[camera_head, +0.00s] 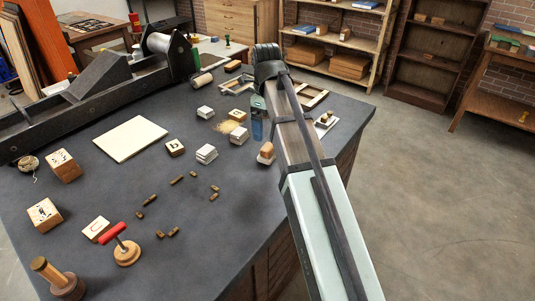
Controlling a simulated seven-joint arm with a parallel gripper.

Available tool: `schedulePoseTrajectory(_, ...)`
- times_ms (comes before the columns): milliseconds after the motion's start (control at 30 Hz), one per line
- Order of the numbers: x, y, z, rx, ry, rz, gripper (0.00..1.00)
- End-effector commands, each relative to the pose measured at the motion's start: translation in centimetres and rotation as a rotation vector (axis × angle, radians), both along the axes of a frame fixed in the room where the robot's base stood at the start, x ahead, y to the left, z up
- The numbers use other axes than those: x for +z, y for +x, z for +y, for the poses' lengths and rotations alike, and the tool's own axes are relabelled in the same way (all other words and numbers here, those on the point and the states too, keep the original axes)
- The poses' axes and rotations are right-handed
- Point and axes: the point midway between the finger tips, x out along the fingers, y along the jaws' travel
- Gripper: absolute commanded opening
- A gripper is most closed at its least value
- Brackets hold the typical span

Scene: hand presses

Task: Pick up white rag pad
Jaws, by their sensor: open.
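Several small white stacked pads lie on the dark table; I cannot tell which of them is the rag pad. One white pad (205,112) is farther back, another white pad (238,135) is close to the left of my gripper, and a third white pad (206,154) is nearer. My gripper (257,130) hangs beside my forearm, above the table's right part, right of the pads. It is small and partly hidden by my arm, its fingers are hard to make out, and no object shows in it.
A large pale sheet (130,138) lies at the left middle. Lettered wooden blocks (63,166), small brass pieces (176,180) and a red-handled stamp (126,252) stand nearer. A dark press (100,80) lines the back left. Wooden frames (308,98) lie behind my arm.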

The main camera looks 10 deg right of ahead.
Motion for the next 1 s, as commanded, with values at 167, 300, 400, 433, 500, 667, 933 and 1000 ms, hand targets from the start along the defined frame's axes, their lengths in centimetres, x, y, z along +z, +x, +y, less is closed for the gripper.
schedulePoseTrajectory(167,-3.1,-0.1,-0.1,0.001,0.0,0.001,0.99)
schedulePoseTrajectory(300,-4.7,-0.1,-0.1,0.001,-0.001,0.001,0.99)
schedulePoseTrajectory(400,-5.5,0.0,-0.1,0.001,-0.001,0.001,0.99)
schedulePoseTrajectory(433,-5.6,0.0,-0.1,0.001,-0.001,0.001,0.99)
schedulePoseTrajectory(500,-5.8,0.0,-0.1,0.001,0.0,0.0,0.99)
schedulePoseTrajectory(667,-6.2,0.0,-0.1,0.001,-0.001,-0.001,0.99)
schedulePoseTrajectory(933,-8.9,0.0,-0.6,0.001,-0.001,0.001,0.99)
schedulePoseTrajectory(1000,-9.8,0.0,-0.6,0.001,0.0,0.001,0.99)
